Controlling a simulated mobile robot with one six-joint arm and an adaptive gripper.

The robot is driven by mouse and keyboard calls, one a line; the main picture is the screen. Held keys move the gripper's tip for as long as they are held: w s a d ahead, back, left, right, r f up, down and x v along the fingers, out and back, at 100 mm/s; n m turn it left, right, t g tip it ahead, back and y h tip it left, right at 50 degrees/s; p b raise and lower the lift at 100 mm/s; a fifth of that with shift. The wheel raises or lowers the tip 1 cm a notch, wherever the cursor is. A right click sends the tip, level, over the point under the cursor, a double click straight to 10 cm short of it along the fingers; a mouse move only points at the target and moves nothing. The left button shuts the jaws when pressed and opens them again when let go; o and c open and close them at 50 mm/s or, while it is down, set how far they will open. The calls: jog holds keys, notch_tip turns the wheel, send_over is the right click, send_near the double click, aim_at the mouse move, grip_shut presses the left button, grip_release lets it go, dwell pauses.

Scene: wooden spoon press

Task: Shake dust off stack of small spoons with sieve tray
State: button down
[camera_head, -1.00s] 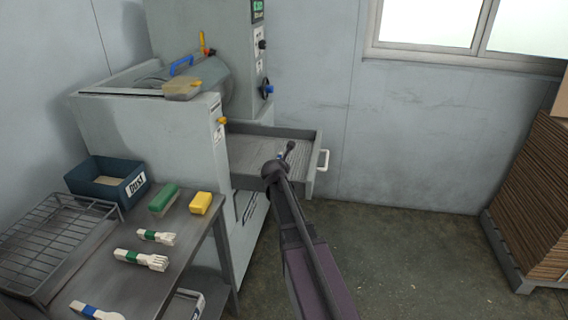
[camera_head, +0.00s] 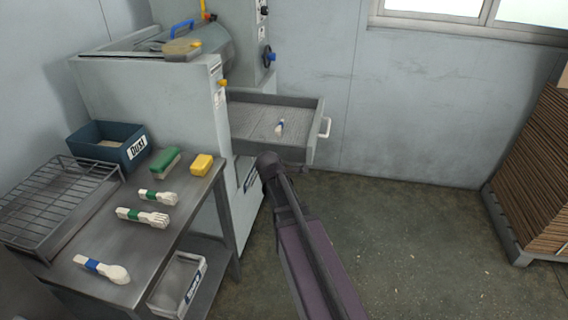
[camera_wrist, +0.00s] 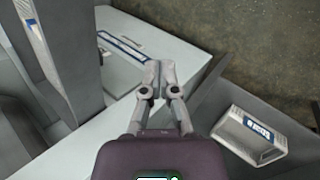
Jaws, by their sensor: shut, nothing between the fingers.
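A pulled-out tray (camera_head: 247,113) with a grey, fine-textured floor sticks out from the machine. A small pale stack with a blue band (camera_head: 280,127) lies in it. On the metal table lie a larger blue-banded spoon stack (camera_head: 115,273), a green-banded stack (camera_head: 168,198) and a green-banded fork stack (camera_head: 155,219). My arm reaches up to just in front of and below the tray; the fingers are hidden there by my wrist. In the wrist view my gripper (camera_wrist: 157,72) is shut and empty. No spoon shows in that view.
A blue bin marked Dust (camera_head: 110,150), a green brush (camera_head: 161,160), a yellow block (camera_head: 202,164) and a wire rack (camera_head: 60,195) stand on the table (camera_head: 150,255). A labelled bin (camera_head: 177,283) sits below; it also shows in the wrist view (camera_wrist: 255,135). Stacked cardboard (camera_head: 535,180) stands right. Floor between is clear.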

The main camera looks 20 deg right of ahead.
jog(key=s+a+f+m+g+y+b, duration=0.2)
jog(key=s+a+f+m, duration=0.2)
jog(key=s, duration=0.5)
jog(key=s+a+f+m+g+y+b, duration=0.2)
jog(key=s+a+f+m, duration=0.3)
jog(key=s+a+m, duration=0.4)
jog(key=shift+s+m+g+y+b, duration=0.35)
jog(key=shift+m+g+y, duration=0.05)
jog(key=shift+g, duration=0.4)
jog(key=shift+s, duration=0.15)
